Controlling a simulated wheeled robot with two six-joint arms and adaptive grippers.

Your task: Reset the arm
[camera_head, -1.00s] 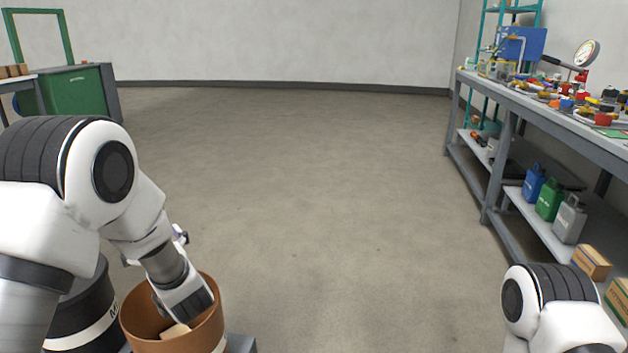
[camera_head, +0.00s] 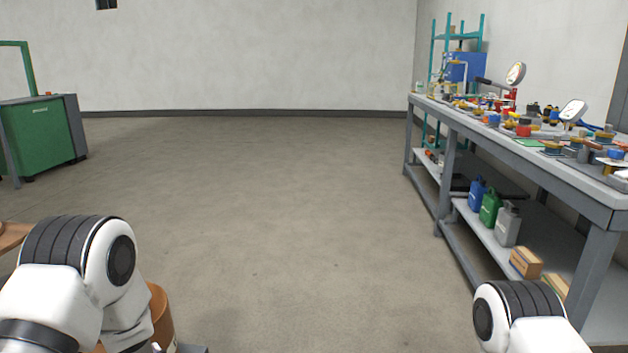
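My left arm (camera_head: 80,265) comes in at the lower left, bent at its black-banded joint. Its gripper is hidden or below the picture edge. My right arm (camera_head: 520,310) shows only its upper joint at the lower right, and its gripper is out of view. An orange-brown round bin (camera_head: 161,315) stands partly hidden behind my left arm at the bottom edge. Its inside does not show.
A long grey workbench (camera_head: 590,203) with gauges, fittings and tools runs along the right. Blue, green and grey jugs (camera_head: 507,226) and cardboard boxes (camera_head: 526,262) sit on its lower shelf. A green cabinet (camera_head: 38,135) stands at the left. The middle floor is clear.

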